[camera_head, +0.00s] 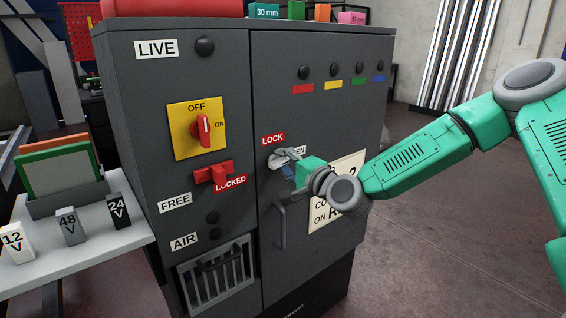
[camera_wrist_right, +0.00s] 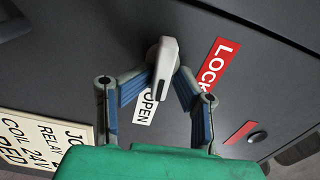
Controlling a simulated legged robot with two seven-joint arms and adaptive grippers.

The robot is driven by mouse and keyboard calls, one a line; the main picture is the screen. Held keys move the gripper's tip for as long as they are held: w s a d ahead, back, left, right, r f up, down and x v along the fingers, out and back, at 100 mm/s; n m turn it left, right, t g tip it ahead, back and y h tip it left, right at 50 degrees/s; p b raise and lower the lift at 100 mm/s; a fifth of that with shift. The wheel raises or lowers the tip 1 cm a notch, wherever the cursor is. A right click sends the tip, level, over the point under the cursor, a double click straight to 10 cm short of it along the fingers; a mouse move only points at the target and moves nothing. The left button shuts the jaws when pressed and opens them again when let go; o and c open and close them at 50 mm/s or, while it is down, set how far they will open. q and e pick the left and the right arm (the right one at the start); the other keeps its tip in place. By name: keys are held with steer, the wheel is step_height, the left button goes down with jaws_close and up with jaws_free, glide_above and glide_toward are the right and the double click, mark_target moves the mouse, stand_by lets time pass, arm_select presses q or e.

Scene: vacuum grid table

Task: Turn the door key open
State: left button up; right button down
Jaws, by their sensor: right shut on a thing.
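The pale grey door key (camera_wrist_right: 164,64) sits on the dark cabinet door between a red LOCK label (camera_wrist_right: 217,66) and a white OPEN label (camera_wrist_right: 148,100). My right gripper (camera_wrist_right: 166,82) is shut on the key, with one blue-padded finger on each side of it. In the head view the key (camera_head: 284,156) is partly hidden by the right gripper (camera_head: 288,167). The LOCK label (camera_head: 272,140) shows above it there, and the OPEN label is mostly covered. My left gripper is not in view.
The cabinet door has a vertical handle (camera_head: 282,228) below the key. A red rotary switch (camera_head: 203,131) on a yellow plate and a red latch (camera_head: 213,173) are on the left panel. A side table (camera_head: 90,262) with voltage blocks stands at left. Floor at right is clear.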

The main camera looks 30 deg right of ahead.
steer(key=shift+w+d, duration=0.1)
steer(key=shift+d, duration=0.05)
steer(key=c, duration=1.6)
jaws_free()
steer(key=shift+o, duration=0.2)
steer(key=shift+w+f, duration=0.15)
steer(key=s+d, duration=0.1)
steer(key=s, duration=1.1)
steer(key=shift+f, duration=0.15)
